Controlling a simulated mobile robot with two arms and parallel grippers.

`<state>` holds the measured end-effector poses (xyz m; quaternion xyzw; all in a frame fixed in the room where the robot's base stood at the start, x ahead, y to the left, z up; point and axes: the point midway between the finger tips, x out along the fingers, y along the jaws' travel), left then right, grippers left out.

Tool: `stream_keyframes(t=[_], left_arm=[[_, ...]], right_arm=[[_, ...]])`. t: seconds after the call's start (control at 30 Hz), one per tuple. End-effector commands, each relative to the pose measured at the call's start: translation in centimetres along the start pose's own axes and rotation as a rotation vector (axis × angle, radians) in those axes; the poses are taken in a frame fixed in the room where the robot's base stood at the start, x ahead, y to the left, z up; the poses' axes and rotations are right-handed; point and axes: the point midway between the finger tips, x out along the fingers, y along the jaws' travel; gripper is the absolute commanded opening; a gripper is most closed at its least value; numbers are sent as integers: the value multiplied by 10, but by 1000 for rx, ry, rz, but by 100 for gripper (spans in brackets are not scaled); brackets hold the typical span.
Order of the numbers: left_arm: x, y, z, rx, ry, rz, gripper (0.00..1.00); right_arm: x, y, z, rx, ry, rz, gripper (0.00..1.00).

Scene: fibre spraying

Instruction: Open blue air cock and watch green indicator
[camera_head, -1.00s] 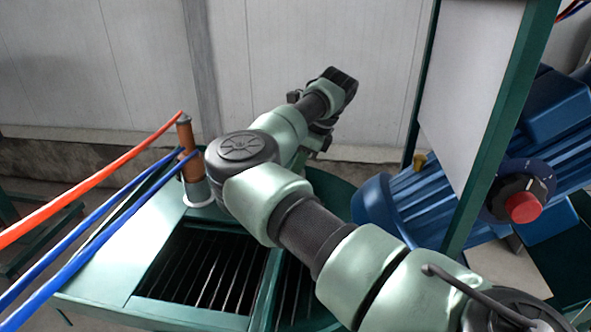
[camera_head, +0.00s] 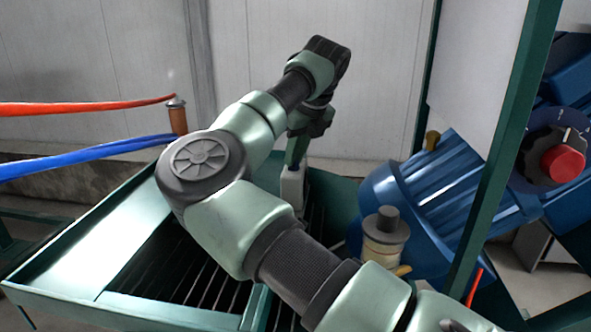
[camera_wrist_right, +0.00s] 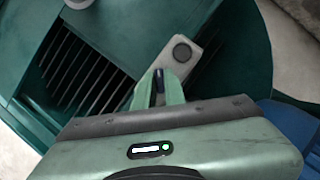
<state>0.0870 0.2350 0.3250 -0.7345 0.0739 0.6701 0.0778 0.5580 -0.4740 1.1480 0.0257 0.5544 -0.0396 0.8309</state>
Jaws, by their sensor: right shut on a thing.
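My right gripper (camera_head: 294,164) points down over the green machine at the centre of the head view. A pale grey block (camera_head: 292,187) shows at its fingertips. In the wrist view, the right gripper (camera_wrist_right: 158,80) has its green fingers close together at the lower end of the grey block (camera_wrist_right: 196,60), which carries a dark round spot. The gripper is shut on this block; the exact grip is partly hidden. I cannot make out a blue air cock or a green indicator on the machine. My left gripper is not in view.
A red hose (camera_head: 90,107) and blue hoses (camera_head: 80,158) run to an orange cylinder (camera_head: 178,118). A dark slatted opening (camera_head: 165,270) lies below my arm. Blue motors (camera_head: 440,190), a red knob (camera_head: 563,163) and a green post (camera_head: 500,150) stand on the right.

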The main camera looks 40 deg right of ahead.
Motion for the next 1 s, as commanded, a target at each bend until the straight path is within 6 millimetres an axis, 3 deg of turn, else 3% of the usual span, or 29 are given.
stream_keyframes(t=[0.03, 0.3, 0.7, 1.0], left_arm=[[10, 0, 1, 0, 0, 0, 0], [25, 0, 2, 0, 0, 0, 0], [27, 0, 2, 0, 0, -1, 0], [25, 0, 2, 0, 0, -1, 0]], right_arm=[[5, 1, -2, 38, 0, -17, 0], [3, 2, -1, 274, 2, -116, 0], [1, 4, 1, 582, 4, -242, 0], [1, 5, 2, 714, 4, -296, 0]])
